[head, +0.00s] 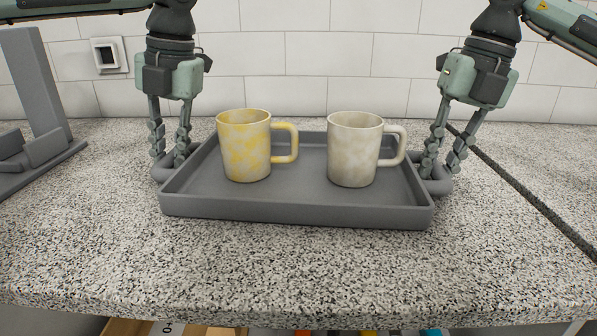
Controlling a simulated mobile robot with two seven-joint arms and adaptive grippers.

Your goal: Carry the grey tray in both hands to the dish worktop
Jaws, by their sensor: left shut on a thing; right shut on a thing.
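The grey tray (300,208) is in the middle of the head view, on or just above a speckled worktop (300,265); I cannot tell if there is a gap. It looks level. A yellow mottled mug (244,146) stands upright in its left half. A cream mottled mug (353,150) stands upright in its right half. Both mug handles point right. My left gripper (172,162) points down and is shut on the tray's left handle (162,173). My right gripper (440,172) points down and is shut on the tray's right handle (440,187).
A grey stand (38,100) is at the far left of the worktop. A white tiled wall (300,60) with a socket (108,55) closes off the back. A dark seam (525,190) crosses the worktop at right. The worktop's front strip is clear.

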